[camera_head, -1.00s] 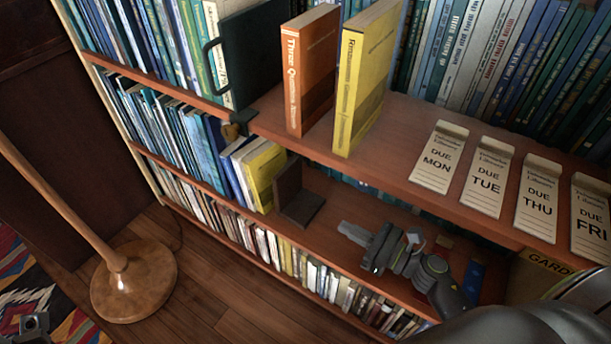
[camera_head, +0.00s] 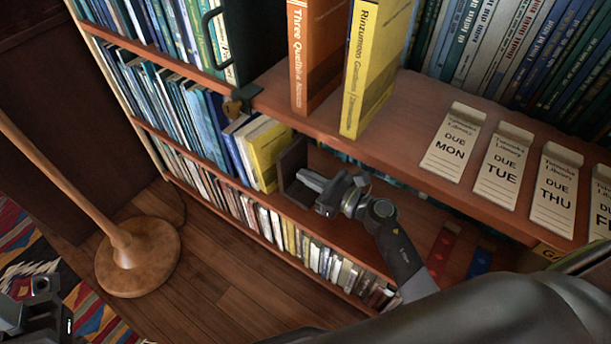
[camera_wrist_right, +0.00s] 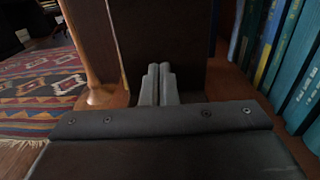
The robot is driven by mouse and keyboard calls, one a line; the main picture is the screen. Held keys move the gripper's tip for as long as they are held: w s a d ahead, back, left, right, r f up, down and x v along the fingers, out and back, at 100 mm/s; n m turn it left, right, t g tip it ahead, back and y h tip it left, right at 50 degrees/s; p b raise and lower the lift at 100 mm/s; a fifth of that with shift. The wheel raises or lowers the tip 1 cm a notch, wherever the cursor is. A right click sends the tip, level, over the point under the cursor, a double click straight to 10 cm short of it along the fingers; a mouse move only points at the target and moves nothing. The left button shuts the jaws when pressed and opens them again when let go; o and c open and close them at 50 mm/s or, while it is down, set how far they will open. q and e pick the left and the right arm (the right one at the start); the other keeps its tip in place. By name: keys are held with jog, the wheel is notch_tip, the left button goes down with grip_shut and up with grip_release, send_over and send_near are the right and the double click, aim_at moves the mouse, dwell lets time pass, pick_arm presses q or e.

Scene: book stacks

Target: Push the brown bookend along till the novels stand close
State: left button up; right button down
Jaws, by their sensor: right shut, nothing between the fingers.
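The brown bookend (camera_head: 291,160) stands upright on the middle shelf, right of the novels. The yellow novel (camera_head: 268,152) is nearest it, with cream and blue novels (camera_head: 238,158) to its left. Its upright plate also shows as a dark panel in the right wrist view (camera_wrist_right: 185,40). My right gripper (camera_head: 302,177) is shut and empty, its fingertips at the bookend's right face; I cannot tell whether they touch. The fingers (camera_wrist_right: 158,72) point at the plate in the wrist view. My left gripper (camera_head: 40,292) is partly in view at lower left, away from the shelf.
The upper shelf board overhangs the work, with an orange book (camera_head: 318,55), a yellow book (camera_head: 375,65) and due-date cards (camera_head: 453,143) on it. A red strip (camera_head: 441,250) and a blue strip (camera_head: 480,262) lie on the shelf at right. A floor lamp (camera_head: 135,255) stands at left.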

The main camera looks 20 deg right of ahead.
aim_at(295, 170)
jog(key=shift+w+a, duration=0.3)
jog(key=shift+w, duration=0.1)
jog(key=shift+x, duration=1.25)
